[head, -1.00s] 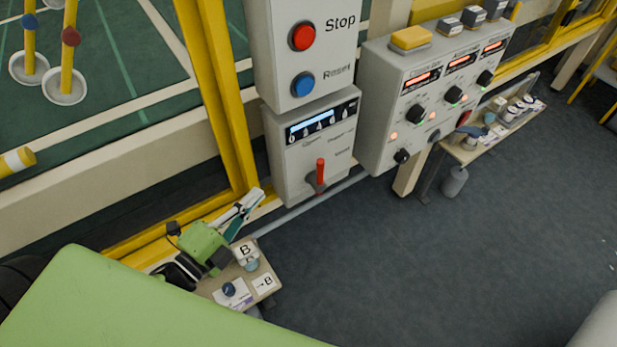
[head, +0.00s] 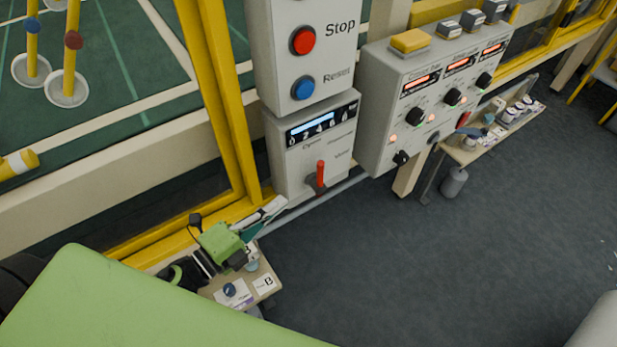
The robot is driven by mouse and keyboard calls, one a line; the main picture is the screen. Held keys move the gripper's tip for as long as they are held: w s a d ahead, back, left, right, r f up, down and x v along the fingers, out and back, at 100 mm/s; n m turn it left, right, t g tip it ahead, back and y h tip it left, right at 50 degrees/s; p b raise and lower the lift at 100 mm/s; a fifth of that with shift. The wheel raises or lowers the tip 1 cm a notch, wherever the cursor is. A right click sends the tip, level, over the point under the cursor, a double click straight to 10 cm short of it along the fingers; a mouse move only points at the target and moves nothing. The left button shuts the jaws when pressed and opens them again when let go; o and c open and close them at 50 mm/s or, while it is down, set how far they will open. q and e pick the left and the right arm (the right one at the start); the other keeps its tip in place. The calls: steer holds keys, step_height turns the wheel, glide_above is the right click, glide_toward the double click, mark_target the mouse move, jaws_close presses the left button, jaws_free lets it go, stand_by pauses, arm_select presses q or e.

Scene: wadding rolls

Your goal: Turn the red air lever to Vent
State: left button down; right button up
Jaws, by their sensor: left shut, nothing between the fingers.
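The red air lever (head: 321,174) points up from its grey hub on the front of a grey valve box (head: 290,165). Small labels sit around it, too blurred to read surely. My left gripper (head: 280,208), with a green body, is shut and empty. In the picture it lies below and left of the lever, with its fingers pointing up and right. The fingertips are apart from the lever. My right gripper is not in view.
A box with a red Stop button (head: 303,40) and blue Reset button (head: 304,87) is above. A control panel (head: 380,145) with knobs stands right. A small shelf (head: 207,292) with cards is under my left gripper. A yellow post (head: 222,110) rises left.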

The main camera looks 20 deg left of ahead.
mark_target(318, 173)
arm_select(q)
steer(key=p+x, duration=0.1)
steer(key=x, duration=0.9)
steer(key=shift+w+p, duration=0.1)
steer(key=shift+p, duration=0.3)
